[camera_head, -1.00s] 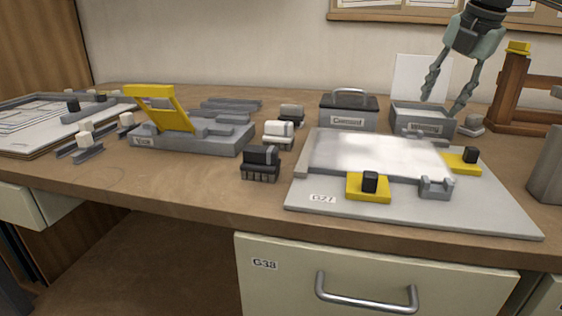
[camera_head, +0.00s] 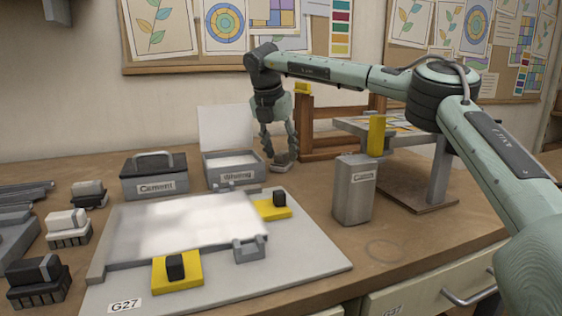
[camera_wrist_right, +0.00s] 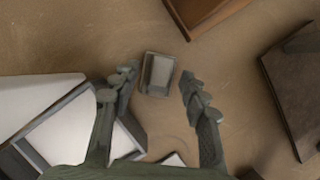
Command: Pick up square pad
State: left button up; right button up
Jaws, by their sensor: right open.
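The square pad (camera_head: 284,166) is a small grey block with a lighter top. It sits on the table just right of the whiting box, below my right gripper (camera_head: 280,152). In the right wrist view the pad (camera_wrist_right: 158,74) lies between and slightly beyond the fingertips of my right gripper (camera_wrist_right: 159,84). The fingers are open, one to each side of it, with nothing held. In the head view the fingertips overlap the pad's upper part, so whether they touch it cannot be told. My left gripper is not in view.
The whiting box (camera_head: 232,178) with its raised white lid (camera_head: 226,130) stands close left of the pad. A wooden frame (camera_head: 318,139) is close behind right. A grey canister (camera_head: 354,190) and the G27 board (camera_head: 312,262) are nearer. Bare table lies right of the pad.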

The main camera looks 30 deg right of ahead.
aim_at(277, 154)
jog(key=shift+f, duration=0.1)
grip_shut()
dwell(0.4)
jog(key=shift+w+r, duration=0.1)
jog(key=shift+r, duration=0.3)
jog(key=v, duration=0.4)
jog(key=shift+w+d+r+b, duration=0.1)
jog(key=shift+w+b, duration=0.2)
pick_arm(q)
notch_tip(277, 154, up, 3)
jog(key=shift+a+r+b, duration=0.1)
jog(key=shift+b, duration=0.35)
pick_arm(e)
jog(key=s+a+r, duration=0.1)
jog(key=a+r, duration=0.5)
jog(key=a, duration=0.4)
jog(key=shift+s+a+r, duration=0.15)
jog(key=shift+s+r, duration=0.05)
jog(key=shift+s, duration=0.2)
